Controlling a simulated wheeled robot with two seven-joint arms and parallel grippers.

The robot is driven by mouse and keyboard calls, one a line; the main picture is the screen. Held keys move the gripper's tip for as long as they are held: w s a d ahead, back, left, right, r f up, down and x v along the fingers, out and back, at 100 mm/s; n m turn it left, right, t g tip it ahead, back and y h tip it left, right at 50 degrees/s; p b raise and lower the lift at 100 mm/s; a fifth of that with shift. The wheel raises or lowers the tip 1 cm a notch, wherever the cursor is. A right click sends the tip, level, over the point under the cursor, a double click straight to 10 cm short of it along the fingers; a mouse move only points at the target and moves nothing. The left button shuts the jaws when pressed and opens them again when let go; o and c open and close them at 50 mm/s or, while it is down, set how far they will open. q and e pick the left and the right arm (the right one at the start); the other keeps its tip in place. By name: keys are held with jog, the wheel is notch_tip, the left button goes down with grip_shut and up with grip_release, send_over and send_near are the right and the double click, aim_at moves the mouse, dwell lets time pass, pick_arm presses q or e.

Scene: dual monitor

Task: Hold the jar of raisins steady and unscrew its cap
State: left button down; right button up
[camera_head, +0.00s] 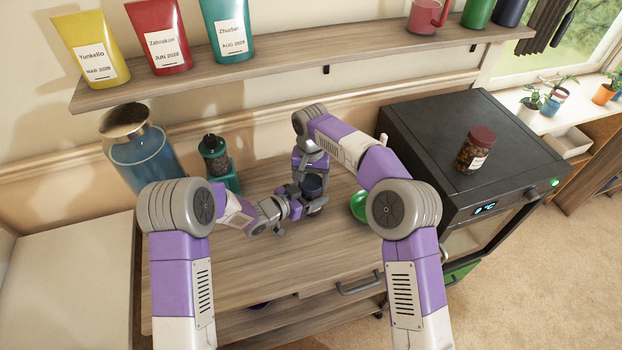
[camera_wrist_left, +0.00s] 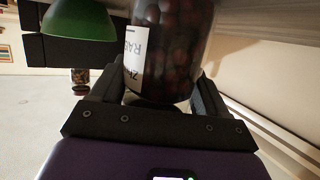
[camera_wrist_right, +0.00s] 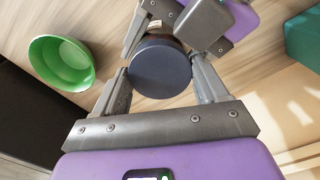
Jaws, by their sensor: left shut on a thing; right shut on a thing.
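The jar of raisins (camera_wrist_left: 172,50), dark fruit behind glass with a white label, stands on the wooden counter. My left gripper (camera_wrist_left: 155,92) is shut on the jar's body from the side. The jar's dark blue cap (camera_wrist_right: 160,68) is on top of it and also shows in the head view (camera_head: 313,184). My right gripper (camera_wrist_right: 162,84) comes from above and is shut on the cap, one finger on each side. In the head view the grippers hide much of the jar.
A green bowl (camera_wrist_right: 62,62) is close beside the jar. A green bottle (camera_head: 217,162) and a large blue canister (camera_head: 143,155) stand at the left. A dark oven (camera_head: 440,125) at the right bears another jar (camera_head: 475,150). The front counter is clear.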

jog(key=shift+d+n, duration=0.1)
jog(key=shift+n, duration=0.7)
jog(key=o, duration=1)
jog(key=shift+o, duration=0.8)
jog(key=shift+a, duration=0.2)
